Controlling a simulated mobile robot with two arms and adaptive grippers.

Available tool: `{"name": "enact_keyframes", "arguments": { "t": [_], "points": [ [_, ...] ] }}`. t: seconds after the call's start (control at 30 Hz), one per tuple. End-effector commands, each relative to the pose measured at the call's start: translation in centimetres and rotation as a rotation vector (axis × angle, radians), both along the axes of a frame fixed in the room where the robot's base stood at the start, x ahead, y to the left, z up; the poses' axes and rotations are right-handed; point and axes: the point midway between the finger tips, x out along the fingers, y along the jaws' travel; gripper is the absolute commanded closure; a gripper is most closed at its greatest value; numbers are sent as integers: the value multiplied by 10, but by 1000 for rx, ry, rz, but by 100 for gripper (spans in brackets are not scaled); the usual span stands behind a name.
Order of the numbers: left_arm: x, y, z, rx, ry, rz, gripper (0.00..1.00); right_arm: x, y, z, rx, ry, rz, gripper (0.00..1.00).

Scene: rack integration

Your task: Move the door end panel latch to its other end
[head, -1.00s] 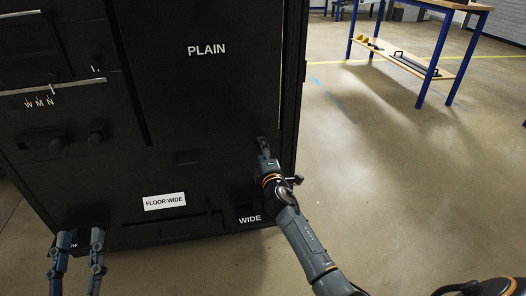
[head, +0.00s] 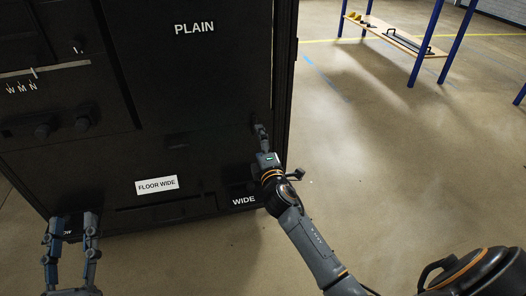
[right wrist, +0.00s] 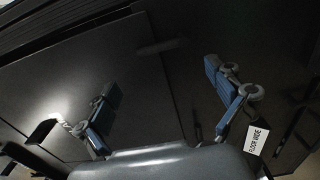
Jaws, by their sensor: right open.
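The black rack (head: 200,80) has a door panel marked PLAIN, with a FLOOR WIDE label (head: 157,185) below it. My right gripper (head: 257,128) is at the lower right edge of the panel. In the right wrist view its fingers (right wrist: 157,78) are spread, with nothing held between them. A small dark bar (head: 178,147) sits on the rack front left of this gripper; I cannot tell whether it is the latch. A dark bracket (right wrist: 42,132) shows at the left of the right wrist view. My left gripper (head: 72,215) is open and empty, low in front of the rack.
Knobs (head: 42,131) and a W M N scale (head: 22,87) are on the rack's left part. A WIDE label (head: 243,201) is at the lower right. A blue-legged workbench (head: 425,45) stands back right. The floor between is clear.

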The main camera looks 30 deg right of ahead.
Motion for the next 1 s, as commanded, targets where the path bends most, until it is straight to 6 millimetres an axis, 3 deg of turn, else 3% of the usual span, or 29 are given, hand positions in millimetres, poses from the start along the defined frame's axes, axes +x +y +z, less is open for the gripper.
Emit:
{"name": "enact_keyframes", "arguments": {
  "t": [0.1,0.3,0.87,1.0],
  "points": [
    [0,0,0,0,0,0,61,-23,6,0,0,0,1,7],
    [0,0,0,0,0,0,61,-42,10,1,-1,-1,0,7],
    [0,0,0,0,0,0,61,-44,11,1,1,-2,0,7],
    [0,0,0,0,0,0,61,-56,31,7,119,-36,61,7]
  ]
}}
